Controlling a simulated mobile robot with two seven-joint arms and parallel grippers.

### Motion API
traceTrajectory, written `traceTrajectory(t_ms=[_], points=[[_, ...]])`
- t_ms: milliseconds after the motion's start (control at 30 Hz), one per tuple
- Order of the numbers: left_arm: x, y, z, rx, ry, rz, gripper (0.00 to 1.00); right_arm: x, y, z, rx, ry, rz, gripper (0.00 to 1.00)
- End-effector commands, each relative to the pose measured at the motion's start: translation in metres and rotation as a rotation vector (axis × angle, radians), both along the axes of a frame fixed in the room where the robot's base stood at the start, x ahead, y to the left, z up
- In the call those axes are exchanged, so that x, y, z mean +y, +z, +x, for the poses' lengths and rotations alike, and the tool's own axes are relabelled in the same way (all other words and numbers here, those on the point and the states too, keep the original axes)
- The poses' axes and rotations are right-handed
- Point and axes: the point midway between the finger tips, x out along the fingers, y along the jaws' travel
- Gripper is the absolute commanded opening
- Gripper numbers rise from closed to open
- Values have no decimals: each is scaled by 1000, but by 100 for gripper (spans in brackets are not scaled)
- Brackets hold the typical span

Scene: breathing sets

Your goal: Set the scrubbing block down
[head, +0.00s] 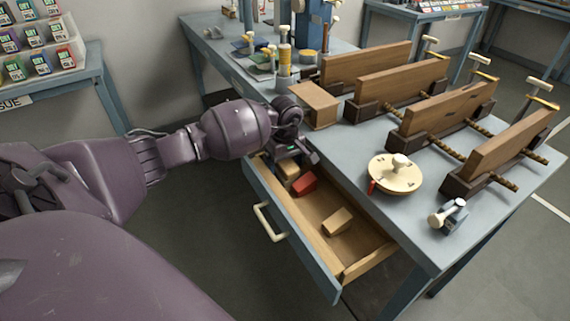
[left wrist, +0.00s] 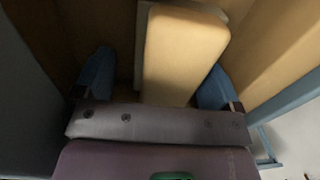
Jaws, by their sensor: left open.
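A tan block with a pale underside, which looks like the scrubbing block (left wrist: 185,50), lies in the open drawer (head: 325,262). In the head view it shows partly (head: 287,171) below my left gripper (head: 297,160), which hides some of it. In the left wrist view, my left gripper's blue fingers (left wrist: 156,82) are open, one on each side of the block's near end. There is a gap on the left; whether the right finger touches it I cannot tell. My right gripper is not in view.
A red block (head: 305,183) and another tan block (head: 337,222) lie in the drawer. On the workbench (head: 345,165) above stand a wooden box (head: 315,104), a round dial (head: 396,173), a small blue device (head: 452,214) and clamped boards (head: 510,140). The drawer's front right is bare.

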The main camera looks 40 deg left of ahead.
Motion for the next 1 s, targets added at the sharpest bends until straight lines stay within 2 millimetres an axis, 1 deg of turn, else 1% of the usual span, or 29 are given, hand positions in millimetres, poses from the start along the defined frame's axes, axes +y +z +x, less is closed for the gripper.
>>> traceTrajectory(t_ms=[33, 100, 300, 433, 500, 667, 1000], points=[[1, 16, 4, -15, -2, 1, 93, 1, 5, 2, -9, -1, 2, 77], [0, 30, 3, -17, -2, 1, 93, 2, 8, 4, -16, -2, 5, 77], [0, 68, 3, -17, -1, 1, 93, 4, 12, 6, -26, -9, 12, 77], [0, 87, 3, -14, -2, 1, 93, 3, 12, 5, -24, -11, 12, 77], [-1, 94, 2, -13, -2, -1, 93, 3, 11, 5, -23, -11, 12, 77], [0, 102, 2, -9, 0, -1, 93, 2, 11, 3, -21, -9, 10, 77], [0, 103, 1, -6, 0, 0, 93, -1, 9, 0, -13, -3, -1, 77]])
